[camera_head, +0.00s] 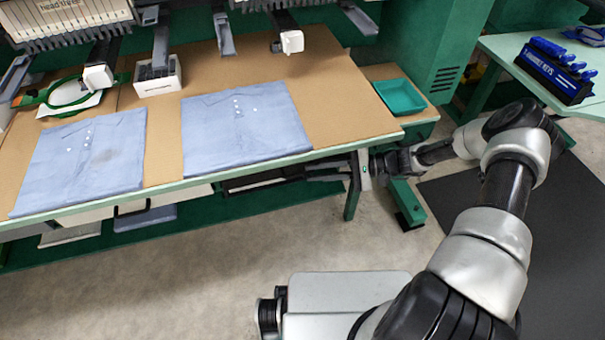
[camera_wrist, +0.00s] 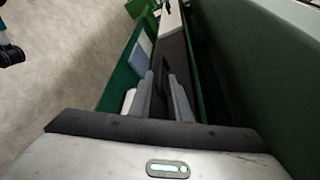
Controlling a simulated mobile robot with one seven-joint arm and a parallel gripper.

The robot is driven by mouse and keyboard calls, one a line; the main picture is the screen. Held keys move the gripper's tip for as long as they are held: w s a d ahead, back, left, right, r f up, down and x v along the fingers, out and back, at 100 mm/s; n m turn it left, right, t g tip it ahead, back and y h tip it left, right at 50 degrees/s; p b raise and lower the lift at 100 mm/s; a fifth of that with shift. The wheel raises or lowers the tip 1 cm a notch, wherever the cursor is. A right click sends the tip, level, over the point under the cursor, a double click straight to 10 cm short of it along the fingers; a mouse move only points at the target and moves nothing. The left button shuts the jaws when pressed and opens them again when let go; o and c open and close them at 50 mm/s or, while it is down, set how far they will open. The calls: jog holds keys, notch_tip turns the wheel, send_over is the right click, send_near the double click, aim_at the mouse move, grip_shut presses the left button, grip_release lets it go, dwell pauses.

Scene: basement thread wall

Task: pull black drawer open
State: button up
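The black drawer (camera_head: 262,181) is a low dark shape under the front edge of the table, mostly hidden by the tabletop in the head view. My gripper (camera_head: 318,174) reaches in from the right below the tabletop, its two fingers pointing left at the right end of the drawer. In the wrist view my gripper (camera_wrist: 163,78) shows two grey fingers with a narrow gap between them and something dark near the tips. The fingers look apart. Whether they touch the drawer or its handle cannot be told.
The table (camera_head: 160,160) has a green front edge and holds two folded blue shirts (camera_head: 240,125). A white drawer with a black handle (camera_head: 145,217) is under it at left. A green table leg (camera_head: 353,190) stands near my gripper. The floor (camera_head: 210,270) in front is clear.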

aim_at(309, 173)
jog(key=shift+x, duration=2.3)
jog(key=shift+c, duration=0.3)
grip_shut()
